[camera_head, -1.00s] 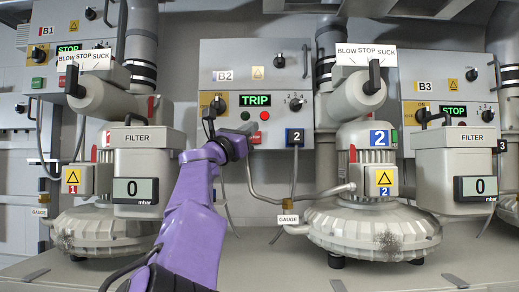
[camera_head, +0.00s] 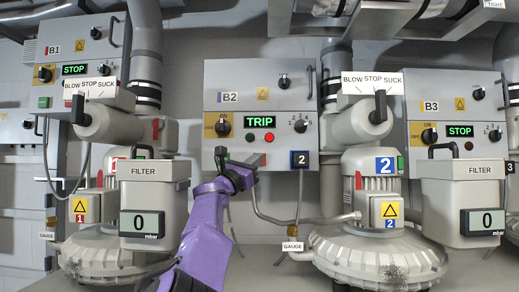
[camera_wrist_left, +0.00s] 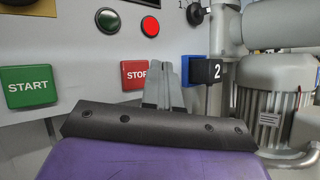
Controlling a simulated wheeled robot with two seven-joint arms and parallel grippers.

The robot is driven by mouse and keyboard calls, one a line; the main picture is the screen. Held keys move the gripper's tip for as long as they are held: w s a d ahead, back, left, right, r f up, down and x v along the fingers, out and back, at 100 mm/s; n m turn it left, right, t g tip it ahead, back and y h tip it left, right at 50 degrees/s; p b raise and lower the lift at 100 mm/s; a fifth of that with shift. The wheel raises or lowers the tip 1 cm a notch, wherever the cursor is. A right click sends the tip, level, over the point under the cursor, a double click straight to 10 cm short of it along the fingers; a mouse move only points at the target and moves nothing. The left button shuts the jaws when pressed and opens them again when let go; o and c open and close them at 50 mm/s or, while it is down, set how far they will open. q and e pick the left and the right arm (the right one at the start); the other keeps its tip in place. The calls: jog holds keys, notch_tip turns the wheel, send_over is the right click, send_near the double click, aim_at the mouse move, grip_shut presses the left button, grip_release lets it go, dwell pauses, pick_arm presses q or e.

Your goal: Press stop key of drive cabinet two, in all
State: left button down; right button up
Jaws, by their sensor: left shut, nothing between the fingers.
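Drive cabinet B2 (camera_head: 228,70) is a grey box on the wall in the middle of the head view. Its display (camera_head: 260,122) reads TRIP in green. Its red STOP key (camera_wrist_left: 133,76) shows in the wrist view, its right end covered by my fingers. The green START key (camera_wrist_left: 30,87) is at the left there. My left gripper (camera_head: 250,162) is shut and empty, its fingertips (camera_wrist_left: 168,68) at the right end of the STOP key. I cannot tell whether they touch it. My right gripper is not in view.
Cabinets B1 (camera_head: 88,47) and B3 (camera_head: 431,105) flank B2, both displays reading STOP. A black block marked 2 (camera_wrist_left: 207,72) sits right of my fingertips. Blower 2 (camera_head: 372,170) and its gauge hose (camera_head: 300,219) stand below right. A filter box (camera_head: 150,195) stands at the left.

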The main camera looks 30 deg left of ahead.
aim_at(265, 154)
pick_arm(q)
jog(key=shift+w+a+p, duration=0.3)
jog(key=shift+w, duration=0.2)
jog(key=shift+w+a+p, duration=0.25)
jog(key=shift+w, duration=0.25)
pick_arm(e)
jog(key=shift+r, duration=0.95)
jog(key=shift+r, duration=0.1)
pick_arm(q)
jog(key=shift+w+a, duration=0.25)
jog(key=shift+w, duration=0.1)
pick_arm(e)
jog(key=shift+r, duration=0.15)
pick_arm(q)
jog(key=shift+p, duration=0.3)
